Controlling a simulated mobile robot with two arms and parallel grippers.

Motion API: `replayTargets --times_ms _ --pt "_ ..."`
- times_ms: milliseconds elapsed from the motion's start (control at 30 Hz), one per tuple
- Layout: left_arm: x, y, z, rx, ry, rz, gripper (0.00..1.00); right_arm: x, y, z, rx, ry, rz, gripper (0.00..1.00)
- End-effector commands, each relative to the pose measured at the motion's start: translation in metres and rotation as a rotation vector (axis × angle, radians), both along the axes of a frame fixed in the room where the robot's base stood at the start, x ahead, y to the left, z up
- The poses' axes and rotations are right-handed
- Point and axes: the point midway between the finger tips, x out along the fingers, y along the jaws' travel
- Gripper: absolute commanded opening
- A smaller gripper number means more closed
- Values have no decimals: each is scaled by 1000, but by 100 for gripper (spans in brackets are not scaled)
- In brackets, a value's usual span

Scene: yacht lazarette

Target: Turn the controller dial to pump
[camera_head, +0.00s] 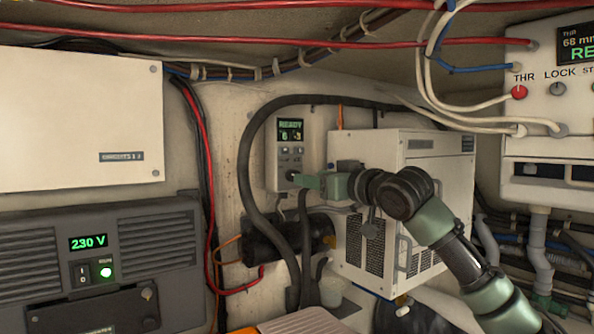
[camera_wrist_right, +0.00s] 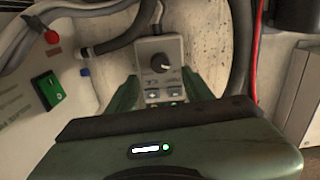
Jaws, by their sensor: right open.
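The controller (camera_head: 285,140) is a small light grey box on the back wall, with a green-lit display reading READY and small buttons below it. Its dial (camera_wrist_right: 161,62) is a round dark knob with a pale pointer mark, seen in the right wrist view above a row of buttons. My right gripper (camera_head: 298,179) is open at the lower part of the controller. In the right wrist view its green fingers (camera_wrist_right: 161,84) stand on either side of the controller's button end, apart from the dial. My left gripper is not in view.
A white metal box (camera_head: 400,160) with vents stands right of the controller, under my right arm. A thick black hose (camera_head: 243,170) loops around the controller's left side. A grey 230 V unit (camera_head: 140,240) sits lower left, and a white panel (camera_head: 560,90) upper right. Red cables cross above.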

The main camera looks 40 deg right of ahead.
Motion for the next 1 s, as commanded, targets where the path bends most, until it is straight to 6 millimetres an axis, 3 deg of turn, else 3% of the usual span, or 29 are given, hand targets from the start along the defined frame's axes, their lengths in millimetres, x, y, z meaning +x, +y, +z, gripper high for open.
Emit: replayTargets --times_ms 33,300,700,900,1000 --pt "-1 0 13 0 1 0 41 9 0 6 4 1 2 51" --pt "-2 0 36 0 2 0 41 46 -5 4 2 1 2 51" --pt "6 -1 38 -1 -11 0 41 55 -6 0 -2 0 0 51" --pt "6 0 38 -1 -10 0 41 55 -6 0 -1 0 0 0" --pt "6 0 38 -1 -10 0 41 55 -6 0 -1 0 0 0"
